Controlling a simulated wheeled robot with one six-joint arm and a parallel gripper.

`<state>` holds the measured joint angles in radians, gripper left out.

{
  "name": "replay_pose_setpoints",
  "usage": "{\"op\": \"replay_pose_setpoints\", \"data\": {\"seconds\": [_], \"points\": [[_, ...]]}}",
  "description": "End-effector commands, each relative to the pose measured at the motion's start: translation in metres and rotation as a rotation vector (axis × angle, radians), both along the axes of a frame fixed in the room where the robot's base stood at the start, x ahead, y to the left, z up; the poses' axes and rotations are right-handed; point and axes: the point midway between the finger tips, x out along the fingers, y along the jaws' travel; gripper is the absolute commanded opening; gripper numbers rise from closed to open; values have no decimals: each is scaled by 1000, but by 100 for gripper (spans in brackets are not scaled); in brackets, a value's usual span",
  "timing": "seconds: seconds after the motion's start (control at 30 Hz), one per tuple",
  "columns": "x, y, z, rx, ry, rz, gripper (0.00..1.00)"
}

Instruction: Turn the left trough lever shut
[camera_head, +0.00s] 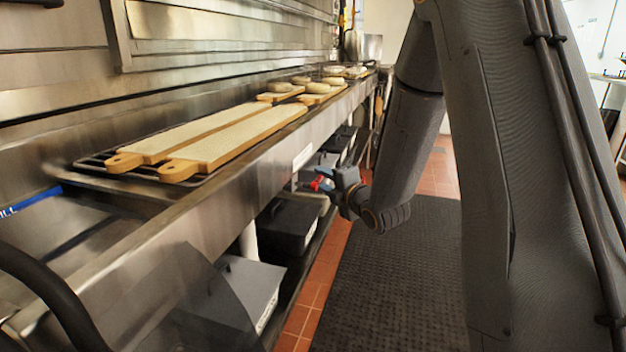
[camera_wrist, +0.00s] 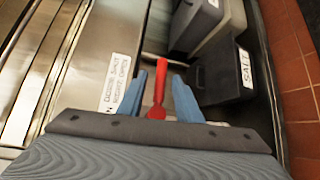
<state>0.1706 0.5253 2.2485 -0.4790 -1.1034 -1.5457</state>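The red trough lever (camera_wrist: 157,92) stands between the two blue fingers of my gripper (camera_wrist: 157,100) in the wrist view. A gap shows on each side of the lever, so the fingers are open around it and not closed on it. In the head view the red lever (camera_head: 317,183) is a small red piece below the counter's front edge, beside my gripper (camera_head: 326,181), partly hidden by it. The lever's pivot and valve are not clearly visible.
A white label (camera_wrist: 116,82) is on the steel counter front (camera_head: 230,190), left of the lever. Below are a black bin (camera_head: 288,222) and a grey bin (camera_head: 243,285). Wooden boards (camera_head: 235,135) lie on the counter. A dark floor mat (camera_head: 390,280) leaves open aisle room.

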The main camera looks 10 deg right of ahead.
Motion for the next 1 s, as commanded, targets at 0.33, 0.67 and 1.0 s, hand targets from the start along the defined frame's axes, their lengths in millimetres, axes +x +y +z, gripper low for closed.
{"op": "replay_pose_setpoints", "data": {"seconds": [0.33, 0.67, 1.0], "points": [[50, 8, -8, 2, 2, -7, 32], [67, 13, -10, 3, 3, -6, 32], [67, 14, -10, 3, 3, -6, 3]]}}
